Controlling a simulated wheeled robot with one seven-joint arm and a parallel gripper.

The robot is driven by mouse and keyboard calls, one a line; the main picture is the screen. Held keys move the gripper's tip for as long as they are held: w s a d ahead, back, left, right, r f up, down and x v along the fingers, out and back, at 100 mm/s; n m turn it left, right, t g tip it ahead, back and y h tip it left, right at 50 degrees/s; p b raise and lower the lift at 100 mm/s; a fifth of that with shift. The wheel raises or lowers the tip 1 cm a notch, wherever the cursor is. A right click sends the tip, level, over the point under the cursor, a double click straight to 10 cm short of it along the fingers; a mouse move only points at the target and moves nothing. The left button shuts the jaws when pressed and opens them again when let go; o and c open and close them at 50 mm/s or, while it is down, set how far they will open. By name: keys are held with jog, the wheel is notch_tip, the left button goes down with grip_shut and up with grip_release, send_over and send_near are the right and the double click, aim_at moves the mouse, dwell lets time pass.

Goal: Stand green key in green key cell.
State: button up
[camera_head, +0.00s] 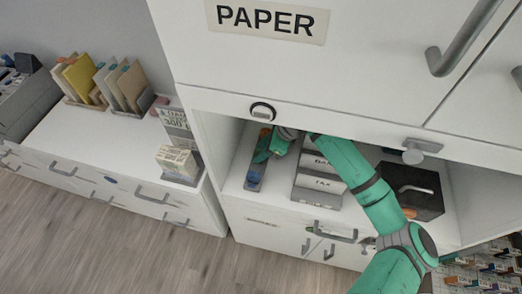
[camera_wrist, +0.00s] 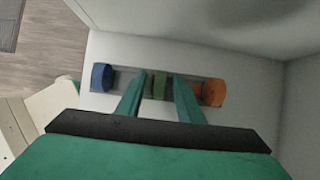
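The green key (camera_wrist: 160,85) shows in the wrist view as a small green block at the middle of a narrow grey rack (camera_wrist: 132,76). It looks seated in the rack's middle cell, though from above I cannot tell how deep. My gripper (camera_wrist: 161,82) reaches down over the rack, one finger on each side of the green key. Slim gaps show between the key and both fingers, so the gripper looks open. In the head view my gripper (camera_head: 268,146) is inside the shelf bay over the rack (camera_head: 254,181), and the green key cannot be made out there.
The bay wall is close on the left. To the right are a labelled file holder (camera_head: 318,183) and a black box (camera_head: 412,190). The cabinet (camera_head: 340,60) overhangs my arm.

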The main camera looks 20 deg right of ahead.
jog(key=v, duration=1)
jog(key=shift+r, duration=0.25)
jog(key=shift+s+d, duration=0.1)
